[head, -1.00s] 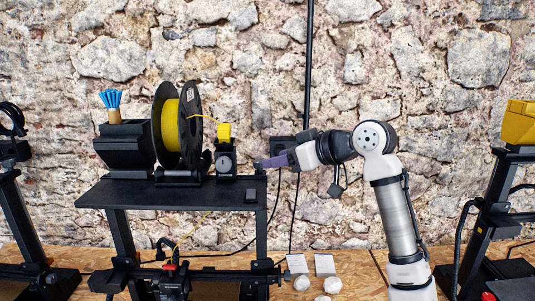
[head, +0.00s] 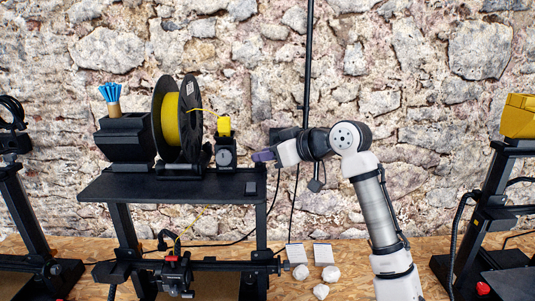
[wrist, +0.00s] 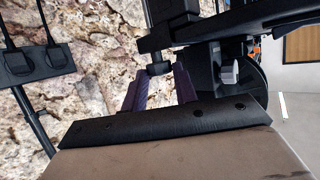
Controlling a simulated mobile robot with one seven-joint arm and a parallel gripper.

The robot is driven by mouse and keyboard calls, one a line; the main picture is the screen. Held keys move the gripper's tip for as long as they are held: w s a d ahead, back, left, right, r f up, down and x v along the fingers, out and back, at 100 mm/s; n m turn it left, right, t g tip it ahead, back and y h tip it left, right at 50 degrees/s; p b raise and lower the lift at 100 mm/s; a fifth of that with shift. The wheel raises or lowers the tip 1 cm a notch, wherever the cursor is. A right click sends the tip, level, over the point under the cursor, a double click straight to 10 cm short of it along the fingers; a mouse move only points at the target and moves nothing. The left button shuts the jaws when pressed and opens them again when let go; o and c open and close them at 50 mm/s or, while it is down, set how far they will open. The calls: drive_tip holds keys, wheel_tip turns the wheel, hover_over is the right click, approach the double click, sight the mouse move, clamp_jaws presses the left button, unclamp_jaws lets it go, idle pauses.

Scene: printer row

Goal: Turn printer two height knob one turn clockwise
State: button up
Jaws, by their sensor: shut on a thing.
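The middle printer (head: 170,187) has a black frame and top shelf in the head view. My gripper (head: 262,156), with purple fingers, is at the upper right end of that frame. In the wrist view, my gripper (wrist: 160,76) has its two purple fingers on either side of a small dark knob (wrist: 158,68) under a black bar. It is shut on this knob. The knob cannot be made out in the head view, and any marks on it are too small to see.
A yellow filament spool (head: 171,120) and a round gauge-like part (head: 225,157) stand on the shelf, left of my gripper. A black pole (head: 307,70) and hanging cables are behind my wrist. Another printer (head: 480,225) stands at right. White pieces (head: 320,252) lie on the bench.

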drive_tip(key=shift+t, duration=0.3)
drive_tip(key=m, duration=0.1)
drive_tip(key=t+h+b, duration=0.1)
drive_tip(key=m+h+b, duration=0.1)
drive_tip(key=shift+s+a+f+m+t, duration=0.15)
drive_tip(key=shift+s+a+m+t, duration=0.15)
drive_tip(key=shift+t, duration=0.1)
drive_tip(key=shift+s+a+m+t+h+b, duration=0.1)
drive_tip(key=shift+a+m+t+h+b, duration=0.1)
drive_tip(key=shift+m+t+h+b, duration=1.2)
drive_tip(key=shift+m+g+h+p, duration=0.3)
drive_tip(key=shift+m+g+h, duration=0.1)
drive_tip(key=shift+h, duration=0.1)
drive_tip(key=o, duration=1)
drive_tip(key=shift+c, duration=0.2)
drive_tip(key=b+v, duration=0.3)
drive_tip(key=v, duration=1.1)
drive_tip(key=shift+b, duration=0.4)
